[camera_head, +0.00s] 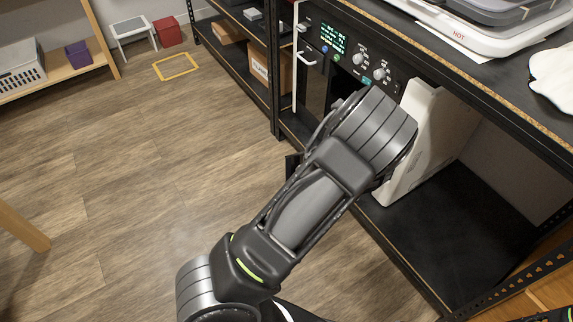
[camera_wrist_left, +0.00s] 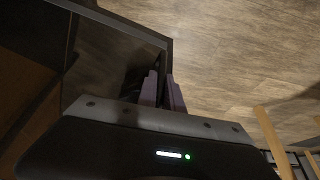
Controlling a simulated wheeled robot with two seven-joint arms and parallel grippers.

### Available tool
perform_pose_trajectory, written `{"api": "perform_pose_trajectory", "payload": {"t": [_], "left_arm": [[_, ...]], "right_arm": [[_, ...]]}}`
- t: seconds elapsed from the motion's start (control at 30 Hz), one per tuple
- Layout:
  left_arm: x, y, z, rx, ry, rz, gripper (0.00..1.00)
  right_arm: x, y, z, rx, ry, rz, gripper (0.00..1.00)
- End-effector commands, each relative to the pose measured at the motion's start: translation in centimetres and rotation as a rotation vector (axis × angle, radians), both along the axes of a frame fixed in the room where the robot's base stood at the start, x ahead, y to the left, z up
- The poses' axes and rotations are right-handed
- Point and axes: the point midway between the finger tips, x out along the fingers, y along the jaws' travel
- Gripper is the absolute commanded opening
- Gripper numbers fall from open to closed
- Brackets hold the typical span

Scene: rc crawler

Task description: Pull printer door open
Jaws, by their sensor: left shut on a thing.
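The printer (camera_head: 345,50) is a dark machine with a lit display and knobs, set in the black shelving in the head view. Its door (camera_wrist_left: 115,45) shows in the left wrist view as a dark, glossy panel with a thin black edge. My left gripper (camera_wrist_left: 163,88) is shut on the edge of this door, with one purple-grey finger on each side. In the head view my left arm hides the gripper and most of the door. How far the door stands open is hard to tell. My right gripper is not in view.
A white panel-like object (camera_head: 415,140) leans in the shelf bay right of my arm. A white tray (camera_head: 490,35) marked HOT lies on the worktop above. The wooden floor (camera_head: 130,190) to the left is clear, with a yellow frame (camera_head: 176,67) farther back.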

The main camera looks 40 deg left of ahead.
Motion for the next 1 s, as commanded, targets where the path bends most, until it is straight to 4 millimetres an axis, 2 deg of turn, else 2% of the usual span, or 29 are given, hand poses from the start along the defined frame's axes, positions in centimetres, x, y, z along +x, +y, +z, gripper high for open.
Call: {"api": "perform_pose_trajectory", "payload": {"t": [0.03, 0.2, 0.4, 0.6, 1.0], "left_arm": [[-0.6, -1.5, 0.7, 0.006, 0.004, 0.032, 0.00], [-2.3, -6.2, 0.5, 0.004, 0.002, 0.165, 0.00], [-3.3, -10.1, 0.3, 0.001, 0.001, 0.280, 0.00], [-3.7, -11.9, 0.1, -0.001, 0.001, 0.334, 0.00], [-3.7, -12.3, -0.1, -0.003, 0.001, 0.345, 0.00]], "right_arm": [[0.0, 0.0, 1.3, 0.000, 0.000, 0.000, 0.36], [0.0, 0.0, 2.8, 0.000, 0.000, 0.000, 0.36], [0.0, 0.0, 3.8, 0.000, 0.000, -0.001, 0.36], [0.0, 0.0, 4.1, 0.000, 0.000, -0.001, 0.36], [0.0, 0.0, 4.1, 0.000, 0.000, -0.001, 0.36]]}}
